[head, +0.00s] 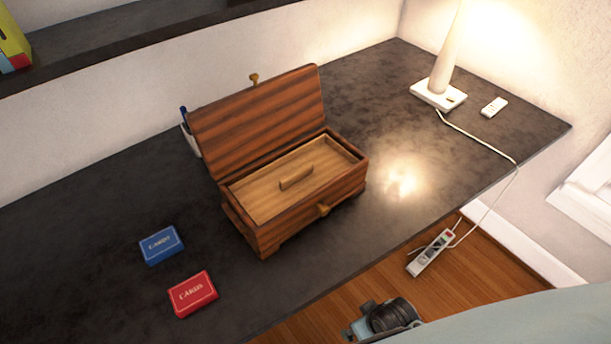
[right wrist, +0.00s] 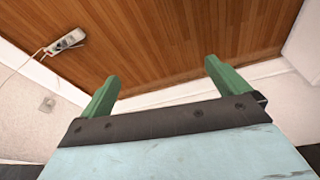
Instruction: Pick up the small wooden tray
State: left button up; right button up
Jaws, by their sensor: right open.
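The small wooden tray (head: 265,192) is light wood with a raised bar handle (head: 296,177) across its middle. It sits inside the open dark wooden box (head: 291,225), just below the rim. The box's striped lid (head: 262,118) stands open, leaning back. My right gripper (right wrist: 158,75) shows in the right wrist view with its two green fingers wide apart and nothing between them. It points toward the floor, away from the box. My left gripper is not in view.
A blue card box (head: 161,245) and a red card box (head: 193,294) lie left of the wooden box. A lamp (head: 440,92) and small white remote (head: 495,107) stand at the back right. A power strip (head: 431,253) lies below the table edge. The dark tabletop (head: 380,130) right of the box is clear.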

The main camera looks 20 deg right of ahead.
jog(key=w+r+t+p, duration=0.15)
jog(key=w+r, duration=0.25)
jog(key=r, duration=0.4)
jog(key=w+r+t, duration=0.2)
jog(key=w+r, duration=0.2)
jog(key=r, duration=0.4)
jog(key=n+t+y, duration=0.2)
jog(key=t+y, duration=0.2)
jog(key=t, duration=0.2)
send_near(298, 173)
jog(key=shift+x, duration=3.95)
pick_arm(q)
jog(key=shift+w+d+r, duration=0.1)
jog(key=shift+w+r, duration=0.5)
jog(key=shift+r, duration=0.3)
pick_arm(e)
jog(key=c, duration=0.8)
